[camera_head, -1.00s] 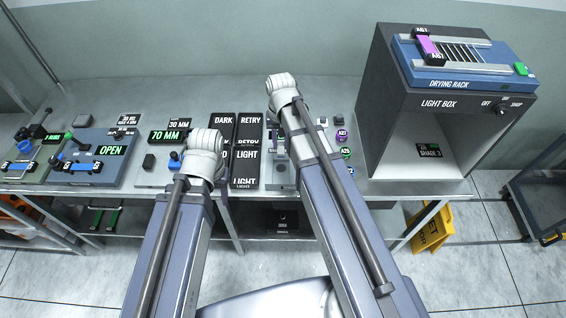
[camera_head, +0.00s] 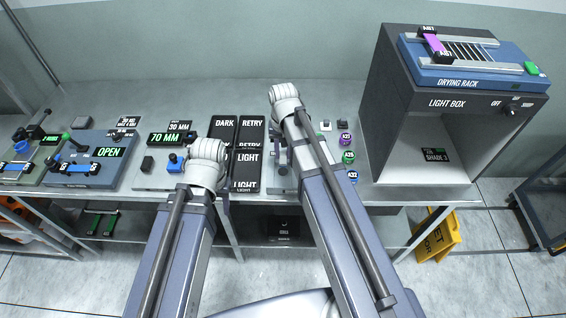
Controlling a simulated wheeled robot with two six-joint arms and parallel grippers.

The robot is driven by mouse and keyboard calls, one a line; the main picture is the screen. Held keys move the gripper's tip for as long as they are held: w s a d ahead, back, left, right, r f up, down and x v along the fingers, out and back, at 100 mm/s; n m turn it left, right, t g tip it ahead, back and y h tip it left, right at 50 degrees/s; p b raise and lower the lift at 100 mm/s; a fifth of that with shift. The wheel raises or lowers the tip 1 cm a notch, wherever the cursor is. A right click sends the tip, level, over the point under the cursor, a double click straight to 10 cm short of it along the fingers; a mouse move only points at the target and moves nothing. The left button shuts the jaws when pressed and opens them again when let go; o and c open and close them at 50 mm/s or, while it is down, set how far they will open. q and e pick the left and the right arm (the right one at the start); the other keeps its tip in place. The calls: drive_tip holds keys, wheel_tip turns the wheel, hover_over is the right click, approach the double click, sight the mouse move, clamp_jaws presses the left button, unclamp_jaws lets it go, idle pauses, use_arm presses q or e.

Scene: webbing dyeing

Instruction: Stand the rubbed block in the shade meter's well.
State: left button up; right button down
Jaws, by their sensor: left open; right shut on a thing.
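My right gripper (camera_head: 277,146) is over a grey device (camera_head: 283,184) at the middle of the bench. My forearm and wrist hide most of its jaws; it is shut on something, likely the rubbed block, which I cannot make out. The grey device may be the shade meter; its well is hidden under my arm. My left gripper (camera_head: 226,190) is open, low beside the black card trays, its jaws mostly hidden by the wrist.
Black trays marked DARK, LIGHT and RETRY (camera_head: 248,160) lie between my arms. Coloured round-topped pieces (camera_head: 348,157) stand right of my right arm. The light box (camera_head: 420,120) carries the drying rack (camera_head: 462,78). A 70 MM device (camera_head: 150,172) and an OPEN device (camera_head: 88,170) are left.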

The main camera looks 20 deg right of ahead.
sight(283, 162)
drive_tip(key=shift+f+b, duration=1.8)
drive_tip(key=shift+b, duration=0.05)
drive_tip(key=shift+f, duration=0.1)
drive_tip(key=shift+f, duration=0.15)
drive_tip(key=c, duration=0.7)
unclamp_jaws()
drive_tip(key=shift+o, duration=0.2)
wheel_tip(283, 162, up, 13)
drive_tip(key=p, duration=1.2)
drive_tip(key=shift+f, duration=0.2)
drive_tip(key=s+a+n+h, duration=0.1)
drive_tip(key=s+a+n, duration=0.6)
drive_tip(key=s+a, duration=0.3)
drive_tip(key=s, duration=0.4)
drive_tip(key=shift+s+a, duration=0.15)
drive_tip(key=shift+a, duration=0.1)
